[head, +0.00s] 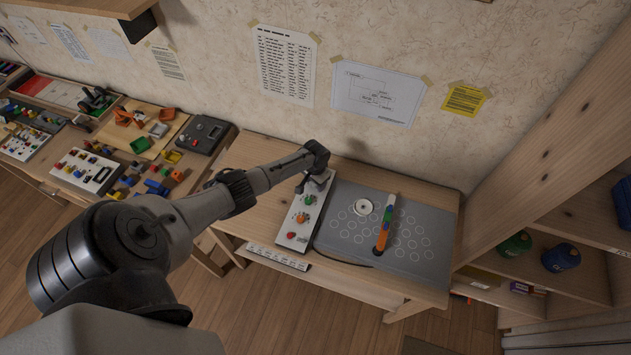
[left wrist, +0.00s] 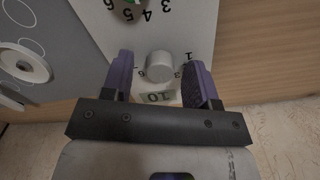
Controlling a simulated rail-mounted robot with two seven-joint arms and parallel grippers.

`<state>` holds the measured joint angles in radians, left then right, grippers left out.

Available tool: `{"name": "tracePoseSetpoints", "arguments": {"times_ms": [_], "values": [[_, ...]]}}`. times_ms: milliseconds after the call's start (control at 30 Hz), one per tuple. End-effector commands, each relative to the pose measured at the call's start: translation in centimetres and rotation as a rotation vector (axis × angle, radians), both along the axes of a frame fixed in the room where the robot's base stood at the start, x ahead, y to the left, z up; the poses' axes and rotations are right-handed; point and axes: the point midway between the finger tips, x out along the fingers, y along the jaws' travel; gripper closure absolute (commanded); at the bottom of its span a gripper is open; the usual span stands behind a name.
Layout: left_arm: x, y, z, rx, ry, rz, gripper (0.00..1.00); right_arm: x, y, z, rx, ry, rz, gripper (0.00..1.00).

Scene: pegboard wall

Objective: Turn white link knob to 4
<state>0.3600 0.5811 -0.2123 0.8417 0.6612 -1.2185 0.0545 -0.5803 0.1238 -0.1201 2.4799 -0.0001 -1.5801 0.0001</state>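The white knob (left wrist: 160,66) sits on a light control panel (left wrist: 185,25), with small printed digits around it, a 1 being the clearest. My left gripper (left wrist: 162,78) is open, with one purple finger on each side of the knob and a visible gap on both sides. In the head view my left gripper (head: 318,180) is over the far end of the panel (head: 290,240) and hides the white knob there. The knob's pointer is not clear. My right gripper is not in view.
Green (head: 308,199), orange (head: 301,217) and red (head: 292,235) knobs line the same panel. A grey mat (head: 420,215) with a white disc (head: 362,207) and a multicoloured stick (head: 384,225) lies to the right. The wall is close behind. Shelves stand at the right.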

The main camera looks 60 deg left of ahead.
Motion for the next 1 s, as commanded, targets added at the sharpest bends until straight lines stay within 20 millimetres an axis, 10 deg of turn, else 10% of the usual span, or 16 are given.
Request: {"name": "tracePoseSetpoints", "arguments": {"times_ms": [367,1000], "values": [[0.0,0.1,1.1,0.000,-0.001,0.000,0.45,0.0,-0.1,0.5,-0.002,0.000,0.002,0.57],[0.0,0.0,12.0,0.000,-0.001,-0.001,0.45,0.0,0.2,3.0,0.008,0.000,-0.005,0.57]]}}
